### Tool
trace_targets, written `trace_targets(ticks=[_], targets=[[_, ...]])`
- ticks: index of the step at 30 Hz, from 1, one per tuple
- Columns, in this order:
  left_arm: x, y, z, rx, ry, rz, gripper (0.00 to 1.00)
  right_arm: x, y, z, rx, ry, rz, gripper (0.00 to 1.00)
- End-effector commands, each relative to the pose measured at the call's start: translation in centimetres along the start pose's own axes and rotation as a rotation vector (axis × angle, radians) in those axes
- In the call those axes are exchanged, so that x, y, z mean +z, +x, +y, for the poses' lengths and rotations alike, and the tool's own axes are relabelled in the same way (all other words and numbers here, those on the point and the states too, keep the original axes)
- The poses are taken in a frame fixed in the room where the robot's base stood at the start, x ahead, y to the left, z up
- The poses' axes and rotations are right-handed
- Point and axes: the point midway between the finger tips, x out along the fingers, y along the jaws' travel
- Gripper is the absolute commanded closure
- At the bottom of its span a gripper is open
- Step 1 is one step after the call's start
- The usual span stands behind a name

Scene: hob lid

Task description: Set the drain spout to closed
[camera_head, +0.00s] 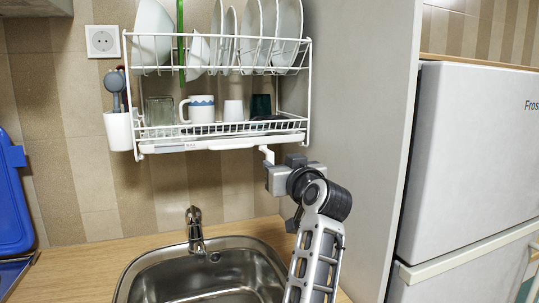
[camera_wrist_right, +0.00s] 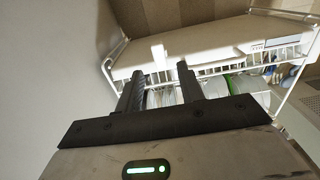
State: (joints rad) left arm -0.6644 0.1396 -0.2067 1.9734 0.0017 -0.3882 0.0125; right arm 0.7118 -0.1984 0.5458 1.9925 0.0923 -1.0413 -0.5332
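The drain spout (camera_head: 267,154) is a small white piece below the right front end of the dish rack's drip tray (camera_head: 200,145). In the right wrist view the spout (camera_wrist_right: 158,52) shows as a pale tab just beyond the fingertips, roughly in line with the gap between them. My right gripper (camera_head: 276,177) is right below the spout. In the right wrist view the gripper (camera_wrist_right: 162,78) has its two dark fingers apart, with nothing clearly held between them. Whether a finger touches the spout I cannot tell. My left gripper is out of view.
The white wire rack (camera_head: 225,72) holds plates, a mug (camera_head: 198,109) and glasses. A grey panel (camera_head: 375,130) stands close to the right of my gripper, with a fridge (camera_head: 470,150) beyond. The sink (camera_head: 205,275) and tap (camera_head: 195,230) are below left.

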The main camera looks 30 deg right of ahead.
Motion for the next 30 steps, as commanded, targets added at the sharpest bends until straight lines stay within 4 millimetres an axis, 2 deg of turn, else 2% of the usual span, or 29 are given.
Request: trace_targets(ticks=[3, 9, 15, 23, 26, 27, 28, 30], targets=[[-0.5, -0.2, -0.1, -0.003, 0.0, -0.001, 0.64, -0.3, 2.6, 0.0, -0.001, 0.001, -0.001, 0.62], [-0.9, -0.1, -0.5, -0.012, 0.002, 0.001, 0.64, -0.2, 5.6, 0.0, 0.0, 0.0, 0.0, 0.62], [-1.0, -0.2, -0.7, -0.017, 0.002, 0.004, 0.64, -0.1, 6.8, 0.0, 0.0, 0.0, 0.001, 0.62], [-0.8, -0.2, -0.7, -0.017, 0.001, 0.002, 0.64, 0.0, 6.9, 0.1, 0.001, -0.001, 0.001, 0.62], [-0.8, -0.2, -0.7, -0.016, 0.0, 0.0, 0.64, 0.0, 6.9, 0.1, 0.001, -0.001, 0.001, 0.84], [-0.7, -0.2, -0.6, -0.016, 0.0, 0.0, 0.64, 0.0, 6.9, 0.1, 0.001, -0.001, 0.001, 0.95], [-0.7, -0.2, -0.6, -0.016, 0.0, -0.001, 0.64, 0.0, 6.8, 0.1, 0.001, -0.001, 0.001, 1.0], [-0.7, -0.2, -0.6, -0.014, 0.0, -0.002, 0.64, 0.0, 6.8, 0.1, 0.001, -0.001, 0.001, 1.0]])
